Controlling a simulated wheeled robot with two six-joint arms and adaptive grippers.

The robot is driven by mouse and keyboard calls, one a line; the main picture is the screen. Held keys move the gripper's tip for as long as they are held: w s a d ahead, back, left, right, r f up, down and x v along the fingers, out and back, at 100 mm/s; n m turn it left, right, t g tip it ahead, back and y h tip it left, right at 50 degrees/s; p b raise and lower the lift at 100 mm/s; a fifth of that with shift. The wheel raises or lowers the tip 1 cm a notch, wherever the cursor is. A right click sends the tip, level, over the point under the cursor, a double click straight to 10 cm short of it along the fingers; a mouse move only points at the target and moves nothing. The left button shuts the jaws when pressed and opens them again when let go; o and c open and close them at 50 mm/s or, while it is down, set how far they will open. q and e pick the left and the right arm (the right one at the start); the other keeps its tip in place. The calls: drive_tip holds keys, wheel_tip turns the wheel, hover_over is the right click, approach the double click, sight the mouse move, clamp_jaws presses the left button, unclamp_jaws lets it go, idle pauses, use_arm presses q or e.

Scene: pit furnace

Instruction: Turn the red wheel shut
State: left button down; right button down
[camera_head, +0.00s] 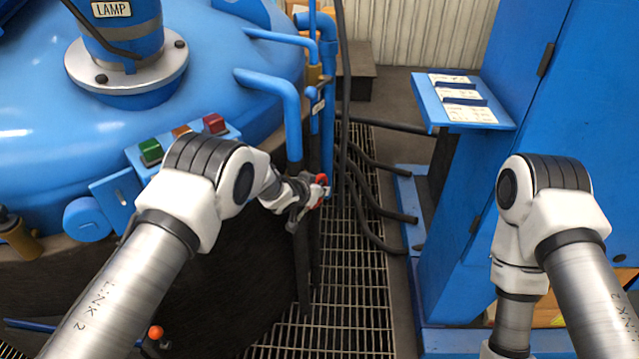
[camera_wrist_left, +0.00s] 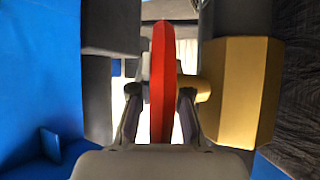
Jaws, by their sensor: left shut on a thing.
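The red wheel (camera_head: 321,184) is small in the head view, by the blue pipes beside the furnace. In the left wrist view the red wheel (camera_wrist_left: 162,84) stands edge-on between the two fingers. A brass-coloured valve body (camera_wrist_left: 240,90) joins it on the right. My left gripper (camera_head: 308,190) is at the wheel and shut on its rim; it also shows in the left wrist view (camera_wrist_left: 160,120). Part of the wheel is hidden behind the gripper. My right arm is at the right of the head view, but its gripper is out of the picture.
The blue furnace (camera_head: 30,75) fills the left, with a button box (camera_head: 182,140) near my left arm. Blue pipes (camera_head: 290,110) and dark hoses (camera_head: 375,190) run close to the wheel. A blue cabinet (camera_head: 570,100) with a card shelf (camera_head: 465,115) stands right. Floor grating (camera_head: 345,290) lies between.

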idle(0.3)
use_arm(q)
drive_tip(key=c, duration=1.1)
unclamp_jaws()
drive_tip(key=v, duration=1.2)
drive_tip(key=shift+w, duration=0.1)
